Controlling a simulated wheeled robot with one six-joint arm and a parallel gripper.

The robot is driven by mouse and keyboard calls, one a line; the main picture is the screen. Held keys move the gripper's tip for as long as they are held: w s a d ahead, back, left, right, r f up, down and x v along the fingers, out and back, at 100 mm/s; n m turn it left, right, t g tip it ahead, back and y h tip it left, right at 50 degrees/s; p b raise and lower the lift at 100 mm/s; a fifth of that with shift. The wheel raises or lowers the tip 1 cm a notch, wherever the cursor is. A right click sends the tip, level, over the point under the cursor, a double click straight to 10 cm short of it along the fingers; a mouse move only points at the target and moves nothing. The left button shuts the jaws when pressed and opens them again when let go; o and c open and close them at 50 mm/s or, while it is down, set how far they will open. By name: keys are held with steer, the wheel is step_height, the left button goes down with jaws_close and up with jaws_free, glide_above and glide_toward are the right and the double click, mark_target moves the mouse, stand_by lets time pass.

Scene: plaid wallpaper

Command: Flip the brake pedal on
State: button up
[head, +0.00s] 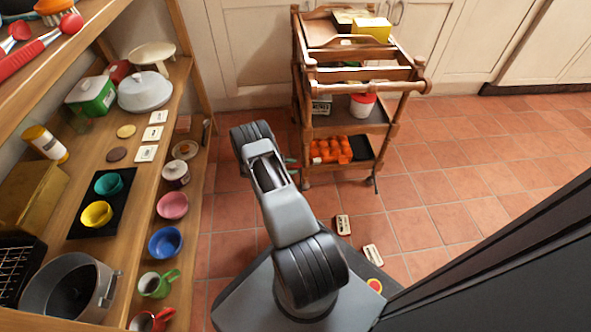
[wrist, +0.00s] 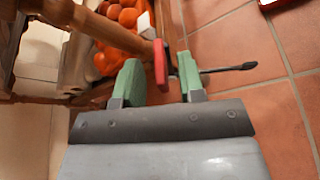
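A small red tab (wrist: 160,64), which looks like the brake pedal, shows in the wrist view at the lower end of a wooden leg of the trolley (head: 309,120). My gripper (wrist: 158,60) is open, with one green finger on each side of the red tab and gaps visible between. I cannot tell how deep the tab sits between the fingers or whether it is up or down. In the head view my arm hides most of the gripper and the pedal at the trolley's lower left; only a bit of green shows.
Orange round items (wrist: 128,16) lie on the trolley's low shelf. A thin dark bar (wrist: 232,69) lies just right of the fingers. Two small labelled items (head: 343,225) (head: 374,255) are on the tiled floor. A full wooden shelf (head: 135,215) stands at left. Floor right of the trolley is clear.

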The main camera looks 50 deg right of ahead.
steer(key=shift+x, duration=1.05)
jaws_close()
